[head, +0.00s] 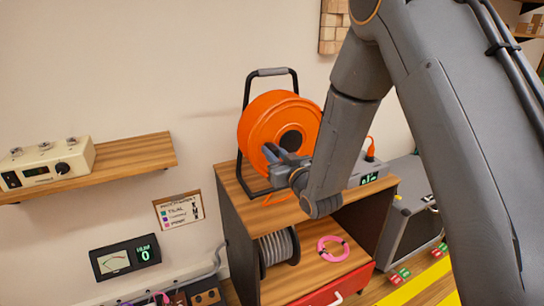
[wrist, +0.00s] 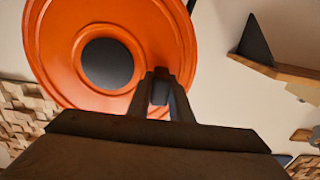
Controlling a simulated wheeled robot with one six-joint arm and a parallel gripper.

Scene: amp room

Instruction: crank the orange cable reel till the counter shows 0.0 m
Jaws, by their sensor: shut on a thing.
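The orange cable reel (head: 264,122) stands in its black frame on top of a wooden cabinet. In the wrist view its orange face (wrist: 60,50) and dark hub (wrist: 107,63) fill the upper left. My gripper (head: 272,153) is at the lower front of the reel, shut on the dark crank knob (wrist: 160,90), which shows between the fingers in the wrist view. A grey box with a small green display (head: 370,178) sits right of the reel, partly behind my arm. The display's digits are too small to read.
The wooden cabinet top (head: 232,185) holds the reel. Below are a grey cable spool (head: 277,248) and a pink ring (head: 333,248). A wall shelf (head: 130,155) with a cream device (head: 48,164) is at left. A dark case (head: 408,215) stands right of the cabinet.

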